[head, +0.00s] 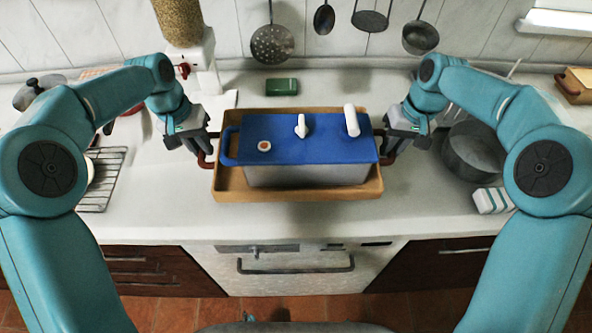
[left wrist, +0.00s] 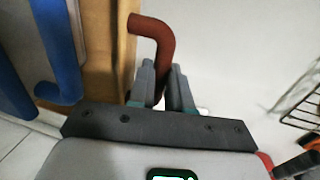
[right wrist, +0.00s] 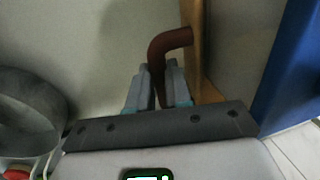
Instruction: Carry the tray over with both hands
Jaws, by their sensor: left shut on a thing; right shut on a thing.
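A wooden tray (head: 300,188) with a reddish-brown handle at each short end is at the middle of the white counter. A grey box with a blue lid (head: 285,148) stands in it. My left gripper (head: 207,150) is shut on the tray's left handle, which shows in the left wrist view (left wrist: 155,38). My right gripper (head: 393,146) is shut on the right handle, seen in the right wrist view (right wrist: 167,45). A dark shadow lies below the tray's front edge; I cannot tell whether the tray touches the counter.
A dark pot (head: 472,152) and a white-and-green striped block (head: 493,200) are to the right. A wire rack (head: 103,180) is at left. A green block (head: 282,87) lies behind the tray. Utensils hang on the back wall. The counter in front is clear.

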